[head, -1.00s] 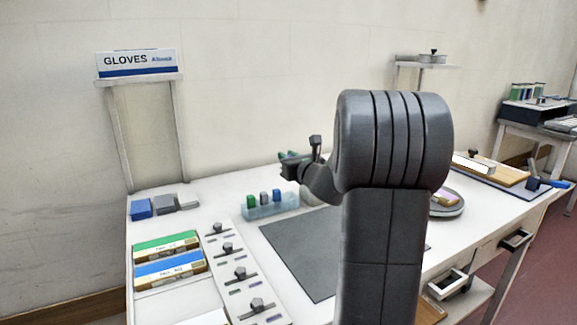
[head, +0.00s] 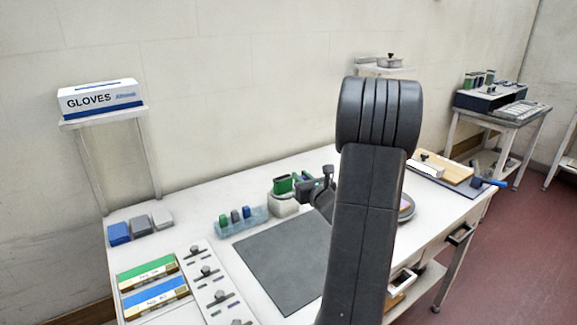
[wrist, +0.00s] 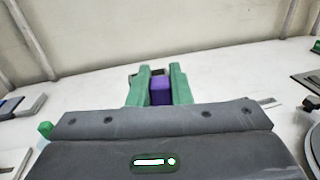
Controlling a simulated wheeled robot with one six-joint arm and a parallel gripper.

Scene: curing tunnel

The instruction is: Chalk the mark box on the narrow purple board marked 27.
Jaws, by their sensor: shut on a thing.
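My gripper (head: 292,185) has green fingers, seen beyond my dark arm in the head view. In the wrist view, its two fingers (wrist: 158,88) are closed on a purple block (wrist: 160,92), likely a chalk. The block is held above the white table. A small purple and yellowish piece (head: 404,205) lies on a round grey plate right of my arm, partly hidden by it. It may be the purple board, but no number or mark box can be read.
A clear blue tray (head: 243,222) holds several coloured blocks. A dark mat (head: 285,262) lies empty in mid-table. Green (head: 147,273) and blue (head: 155,295) boards lie at front left beside a white knobbed panel (head: 208,278). A pale rounded stand (head: 284,205) is below my gripper.

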